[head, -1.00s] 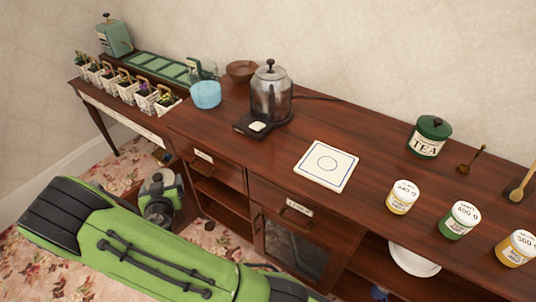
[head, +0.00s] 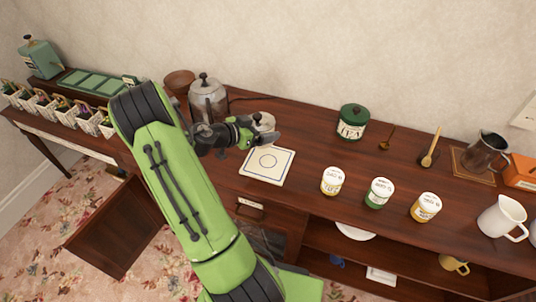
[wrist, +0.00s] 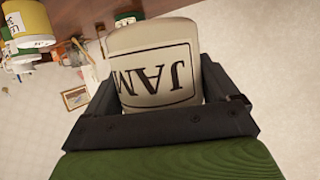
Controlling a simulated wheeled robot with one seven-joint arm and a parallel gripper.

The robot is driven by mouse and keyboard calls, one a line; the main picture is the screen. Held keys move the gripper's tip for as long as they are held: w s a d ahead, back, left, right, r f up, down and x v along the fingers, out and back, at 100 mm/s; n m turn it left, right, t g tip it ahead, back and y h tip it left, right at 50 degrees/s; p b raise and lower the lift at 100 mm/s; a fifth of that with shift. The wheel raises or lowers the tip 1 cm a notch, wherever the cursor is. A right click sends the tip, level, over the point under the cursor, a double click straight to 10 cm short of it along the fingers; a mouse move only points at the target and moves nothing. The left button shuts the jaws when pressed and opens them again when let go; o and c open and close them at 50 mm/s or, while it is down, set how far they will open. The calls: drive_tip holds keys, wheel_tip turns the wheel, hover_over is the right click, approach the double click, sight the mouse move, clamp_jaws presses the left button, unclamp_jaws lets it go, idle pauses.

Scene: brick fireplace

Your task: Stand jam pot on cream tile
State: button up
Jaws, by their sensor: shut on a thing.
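The jam pot (wrist: 155,70) is a cream pot with a dark JAM label, upside down in the wrist view. It also shows in the head view (head: 264,121), partly hidden by the fingers. My gripper (wrist: 160,95) is shut on it, with one dark finger on each side. In the head view my gripper (head: 262,134) holds the pot near the far edge of the cream tile (head: 267,178). The tile is a flat square with a blue border and circle, lying bare on the wooden sideboard. The gap between pot and tile is hard to judge.
A glass coffee maker (head: 208,100) stands left of the pot. A green TEA tin (head: 353,122) stands to the right at the back. Three labelled jars (head: 331,181) line the front edge. A white jug (head: 501,217) stands far right.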

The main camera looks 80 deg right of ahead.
drive_tip(key=shift+s+d+m+g+y, duration=0.2)
drive_tip(key=shift+s+m+g+y, duration=0.15)
drive_tip(key=shift+s, duration=0.8)
hover_over(269, 160)
wheel_tip(269, 160, down, 9)
drive_tip(key=shift+f, duration=0.2)
drive_tip(key=shift+a+f+b, duration=0.1)
drive_tip(key=shift+f+b, duration=0.1)
drive_tip(key=shift+b, duration=0.25)
drive_tip(key=o, duration=1.2)
drive_tip(key=shift+c, duration=0.2)
drive_tip(key=shift+r, duration=0.15)
